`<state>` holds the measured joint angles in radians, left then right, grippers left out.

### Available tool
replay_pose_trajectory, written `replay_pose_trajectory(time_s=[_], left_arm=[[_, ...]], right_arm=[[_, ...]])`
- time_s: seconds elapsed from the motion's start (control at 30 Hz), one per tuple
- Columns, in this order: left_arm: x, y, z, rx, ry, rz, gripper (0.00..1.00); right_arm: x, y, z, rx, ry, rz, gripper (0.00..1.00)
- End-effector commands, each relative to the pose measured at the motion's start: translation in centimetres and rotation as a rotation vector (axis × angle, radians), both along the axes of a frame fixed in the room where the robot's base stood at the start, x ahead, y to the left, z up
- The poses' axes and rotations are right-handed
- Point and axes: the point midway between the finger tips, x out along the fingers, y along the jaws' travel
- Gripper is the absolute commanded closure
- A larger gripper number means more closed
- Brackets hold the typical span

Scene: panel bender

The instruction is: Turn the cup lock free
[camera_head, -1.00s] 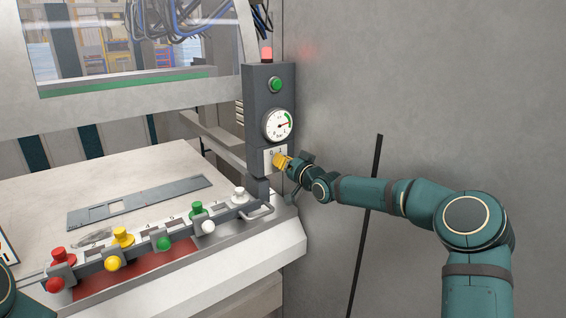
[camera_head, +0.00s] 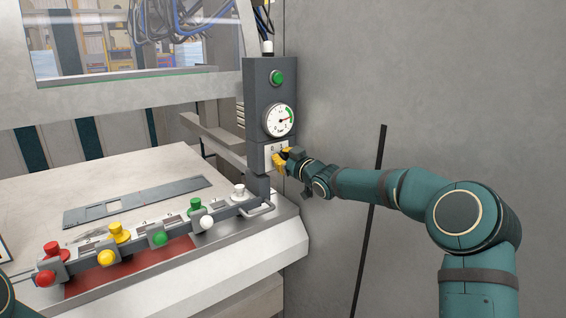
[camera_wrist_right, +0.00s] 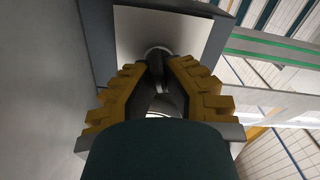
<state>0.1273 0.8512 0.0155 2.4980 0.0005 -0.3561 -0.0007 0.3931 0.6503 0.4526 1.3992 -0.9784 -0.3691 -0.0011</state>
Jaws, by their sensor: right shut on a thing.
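The cup lock is a small dark knob (camera_wrist_right: 158,62) on a pale plate marked 0 and 1 (camera_head: 269,152), low on the dark control post. My right gripper (camera_head: 281,160) is at this plate, its yellow fingers closed around the knob. In the right wrist view the gripper (camera_wrist_right: 160,90) has one finger on each side of the knob, with the pale plate (camera_wrist_right: 130,25) behind. The fingers hide part of the knob, so its exact setting cannot be read. My left gripper is out of view.
The control post (camera_head: 256,110) carries a green button (camera_head: 277,77), a gauge (camera_head: 280,120) and a lamp (camera_head: 267,47) that looks white. A bar with coloured knobs (camera_head: 150,241) runs along the table's front. A flat metal sheet (camera_head: 140,202) lies behind it. A grey wall (camera_head: 430,90) stands right.

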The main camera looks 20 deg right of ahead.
Motion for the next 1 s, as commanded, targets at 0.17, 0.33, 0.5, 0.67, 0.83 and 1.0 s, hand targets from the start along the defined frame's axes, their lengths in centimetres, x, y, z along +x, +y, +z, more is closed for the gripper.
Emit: replay_pose_trajectory(time_s=[0.17,0.33,0.5,0.67,0.83,1.0], left_arm=[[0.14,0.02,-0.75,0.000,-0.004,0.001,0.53],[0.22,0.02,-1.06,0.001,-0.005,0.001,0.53],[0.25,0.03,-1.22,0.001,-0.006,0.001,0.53],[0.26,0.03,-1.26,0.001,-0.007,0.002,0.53],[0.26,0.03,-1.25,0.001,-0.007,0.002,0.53],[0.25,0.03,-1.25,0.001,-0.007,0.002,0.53]], right_arm=[[-0.02,0.15,0.16,-0.108,-0.046,0.001,1.00],[-0.03,0.17,0.16,-0.178,-0.070,0.000,1.00],[-0.05,0.23,0.21,-0.215,-0.085,0.001,1.00],[-0.05,0.20,0.22,-0.229,-0.089,0.000,1.00],[-0.05,0.18,0.24,-0.230,-0.089,0.000,1.00],[-0.04,0.18,0.24,-0.230,-0.089,0.000,1.00]])
